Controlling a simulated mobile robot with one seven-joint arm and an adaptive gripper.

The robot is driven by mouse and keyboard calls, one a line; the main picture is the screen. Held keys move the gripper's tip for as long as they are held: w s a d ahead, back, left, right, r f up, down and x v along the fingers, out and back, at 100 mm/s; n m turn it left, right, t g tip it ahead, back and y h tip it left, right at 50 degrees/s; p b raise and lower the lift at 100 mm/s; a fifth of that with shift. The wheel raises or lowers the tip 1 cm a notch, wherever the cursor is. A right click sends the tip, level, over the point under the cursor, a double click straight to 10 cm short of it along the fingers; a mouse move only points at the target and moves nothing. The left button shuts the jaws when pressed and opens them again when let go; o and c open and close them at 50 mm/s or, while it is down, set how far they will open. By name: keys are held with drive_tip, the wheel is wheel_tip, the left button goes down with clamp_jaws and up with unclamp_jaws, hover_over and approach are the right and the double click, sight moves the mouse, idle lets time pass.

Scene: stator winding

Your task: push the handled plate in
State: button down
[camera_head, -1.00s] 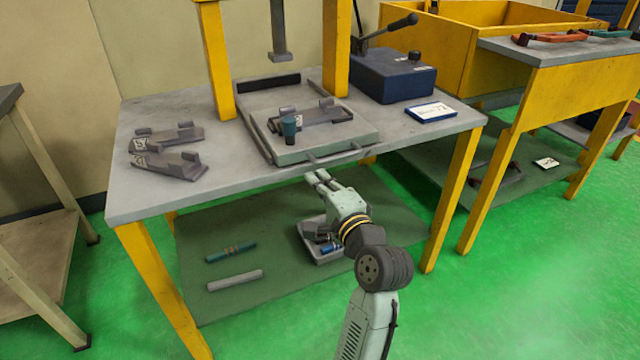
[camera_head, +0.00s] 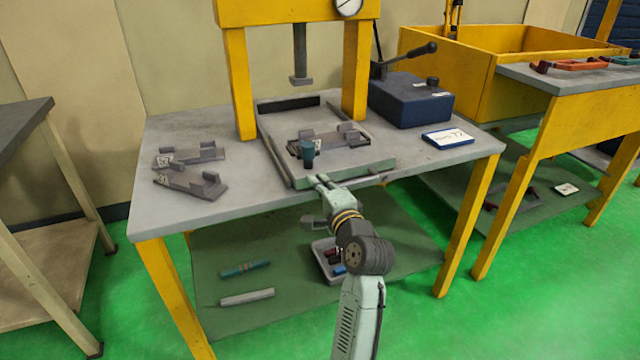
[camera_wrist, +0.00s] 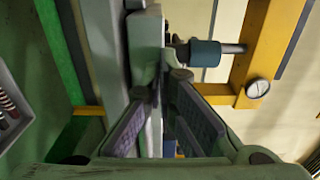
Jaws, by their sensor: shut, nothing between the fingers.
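The handled plate (camera_head: 352,174) is a flat grey plate on the press bench, its front edge near the bench's front edge. Its bar handle (camera_head: 372,182) sticks out at the front, partly hidden by my gripper. A grey fixture (camera_head: 328,139) and an upright teal cylinder (camera_head: 308,152) stand on the plate; the cylinder also shows in the wrist view (camera_wrist: 204,53). My gripper (camera_head: 322,182) is shut and empty at the plate's front edge, left of the visible handle end. I cannot tell whether it touches.
Yellow press posts (camera_head: 240,85) flank the plate, with the press ram (camera_head: 301,60) above. A black bar (camera_head: 288,104) lies behind it. Two grey fixtures (camera_head: 190,180) lie left. A blue lever box (camera_head: 410,98) and a label card (camera_head: 447,138) are right. A parts tray (camera_head: 328,262) sits below.

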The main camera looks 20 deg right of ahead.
sight(306, 163)
drive_tip(key=w+p, duration=0.1)
drive_tip(key=w, duration=0.8)
drive_tip(key=shift+w+a, duration=0.15)
drive_tip(key=shift+w, duration=0.05)
drive_tip(key=shift+s, duration=0.15)
